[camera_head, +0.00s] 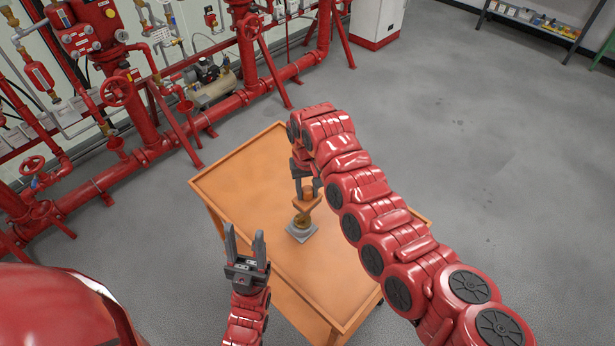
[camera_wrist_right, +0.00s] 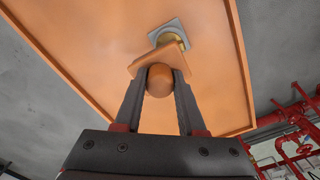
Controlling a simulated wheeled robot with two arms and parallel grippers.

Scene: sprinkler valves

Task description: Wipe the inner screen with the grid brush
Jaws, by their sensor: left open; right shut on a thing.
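My right gripper (camera_head: 308,187) is shut on the grid brush (camera_head: 308,204), which has an orange rounded handle and a wider orange head. In the right wrist view the brush handle (camera_wrist_right: 160,82) sits between the two fingers (camera_wrist_right: 160,85). Just beyond the brush head is a brass-coloured round part, the likely inner screen (camera_head: 301,219), on a grey square base (camera_head: 301,234). The brush head overlaps it in both views; I cannot tell whether they touch. My left gripper (camera_head: 244,242) is open and empty, to the left of the base.
The orange cart top (camera_head: 250,185) has a low rim and is otherwise clear. Red pipes and valves (camera_head: 150,150) line the wall at the left and back. A white cabinet (camera_head: 377,22) and a shelf (camera_head: 530,22) stand at the back. Grey floor is open at right.

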